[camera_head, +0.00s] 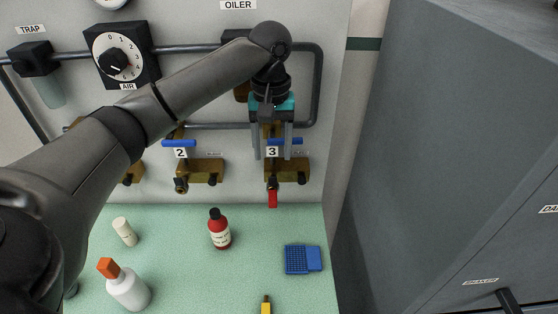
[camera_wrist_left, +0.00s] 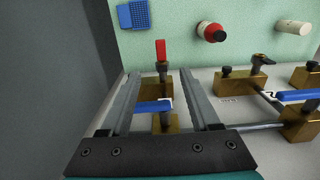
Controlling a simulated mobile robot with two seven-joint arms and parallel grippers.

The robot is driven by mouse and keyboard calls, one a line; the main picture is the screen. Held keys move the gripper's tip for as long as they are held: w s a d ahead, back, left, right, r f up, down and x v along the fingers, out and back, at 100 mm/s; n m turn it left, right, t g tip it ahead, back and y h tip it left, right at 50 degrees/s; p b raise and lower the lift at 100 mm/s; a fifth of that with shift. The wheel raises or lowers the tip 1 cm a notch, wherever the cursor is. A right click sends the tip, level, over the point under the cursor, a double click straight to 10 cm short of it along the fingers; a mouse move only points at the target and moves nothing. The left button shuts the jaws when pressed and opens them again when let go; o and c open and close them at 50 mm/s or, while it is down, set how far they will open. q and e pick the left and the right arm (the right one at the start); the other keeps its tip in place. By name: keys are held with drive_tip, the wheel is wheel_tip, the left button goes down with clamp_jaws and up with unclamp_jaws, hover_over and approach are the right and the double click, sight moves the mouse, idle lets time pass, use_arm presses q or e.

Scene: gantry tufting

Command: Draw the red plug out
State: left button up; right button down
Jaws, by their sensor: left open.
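The red plug (camera_head: 272,198) hangs below the left end of the brass block (camera_head: 290,170) at station 3 on the wall panel, above the green bench top. In the left wrist view the red plug (camera_wrist_left: 161,50) stands out beyond the fingertips, with a dark fitting between it and the brass. My left gripper (camera_head: 271,156) points down in front of station 3, open and empty. In the left wrist view my left gripper (camera_wrist_left: 160,76) has one finger on each side of the blue handle (camera_wrist_left: 153,106) and brass block, with the plug lined up between them. My right gripper is not in view.
Station 2 with its blue lever (camera_head: 179,143) is to the left. A red bottle (camera_head: 220,232), a white bottle with orange cap (camera_head: 127,288) and a blue rack (camera_head: 297,260) stand on the green bench (camera_head: 190,270). A grey cabinet (camera_head: 450,150) closes off the right.

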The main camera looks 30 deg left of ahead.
use_arm(q)
hover_over(273, 199)
wheel_tip(273, 199, down, 5)
wheel_tip(273, 199, down, 8)
drive_tip(key=shift+s+f, duration=0.15)
drive_tip(key=shift+f, duration=0.65)
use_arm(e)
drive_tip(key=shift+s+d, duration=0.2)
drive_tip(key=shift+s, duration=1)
use_arm(q)
drive_tip(key=shift+c, duration=0.3)
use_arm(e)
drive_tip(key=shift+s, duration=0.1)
use_arm(q)
clamp_jaws()
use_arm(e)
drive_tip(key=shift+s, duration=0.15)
